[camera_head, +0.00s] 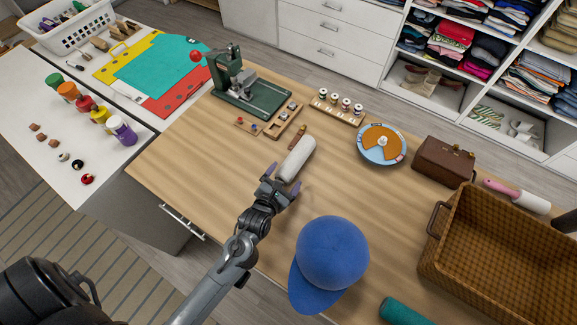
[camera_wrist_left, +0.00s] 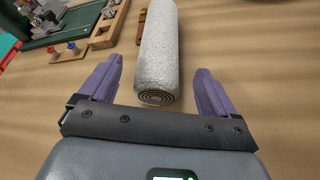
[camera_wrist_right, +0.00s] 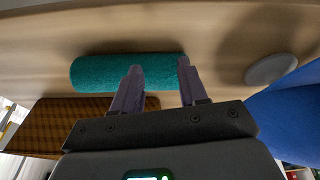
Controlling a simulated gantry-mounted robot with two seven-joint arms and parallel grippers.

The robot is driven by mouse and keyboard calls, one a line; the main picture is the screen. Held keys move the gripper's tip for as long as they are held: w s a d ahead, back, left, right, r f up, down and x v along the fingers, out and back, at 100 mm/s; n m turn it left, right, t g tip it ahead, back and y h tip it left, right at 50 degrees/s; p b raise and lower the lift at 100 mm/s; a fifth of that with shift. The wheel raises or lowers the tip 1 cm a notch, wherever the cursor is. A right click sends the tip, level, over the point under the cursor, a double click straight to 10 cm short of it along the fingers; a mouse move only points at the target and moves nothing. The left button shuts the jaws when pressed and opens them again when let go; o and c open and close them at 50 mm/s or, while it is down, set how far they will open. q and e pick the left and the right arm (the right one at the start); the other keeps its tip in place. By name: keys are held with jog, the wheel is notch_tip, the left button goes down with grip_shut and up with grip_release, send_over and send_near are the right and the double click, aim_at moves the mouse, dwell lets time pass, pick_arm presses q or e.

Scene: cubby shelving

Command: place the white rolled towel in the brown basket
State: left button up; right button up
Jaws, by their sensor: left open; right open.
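My right gripper (camera_wrist_right: 160,68) is open in front of a teal rolled towel (camera_wrist_right: 100,73); contact is unclear. I cannot make it out in the head view.
A blue cap (camera_head: 332,255) lies between the white towel and the basket. Behind are a green press (camera_head: 245,90), a spool rack (camera_head: 338,106), a round tray (camera_head: 381,144), a brown box (camera_head: 443,160) and a pink-handled roller (camera_head: 515,196). Table right of the towel is clear.

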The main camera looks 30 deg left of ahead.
pick_arm(q)
jog(key=p+v, duration=0.3)
jog(key=v, duration=0.2)
jog(key=shift+s+r, duration=0.3)
jog(key=shift+s+d+r, duration=0.1)
jog(key=shift+s+d, duration=0.05)
jog(key=shift+s, duration=0.5)
jog(key=m, duration=0.3)
jog(key=m+g+h, duration=0.1)
jog(key=shift+s+d+r+m, duration=0.2)
jog(key=shift+s+d+m, duration=0.1)
jog(key=shift+m, duration=0.1)
jog(key=m, duration=0.3)
jog(key=shift+s+d+r+g+h, duration=0.1)
jog(key=shift+s+r+g+h, duration=0.05)
jog(key=shift+s+g+h, duration=0.2)
jog(key=s+r+m+g, duration=0.2)
jog(key=s+m+g, duration=0.2)
jog(key=m, duration=0.9)
jog(key=s+r+m+g, duration=0.2)
jog(key=s+m+g, duration=0.2)
jog(key=s+m, duration=0.5)
jog(key=m+h, duration=0.1)
jog(key=m, duration=0.4)
jog(key=shift+d+r, duration=0.35)
jog(key=shift+s, duration=0.1)
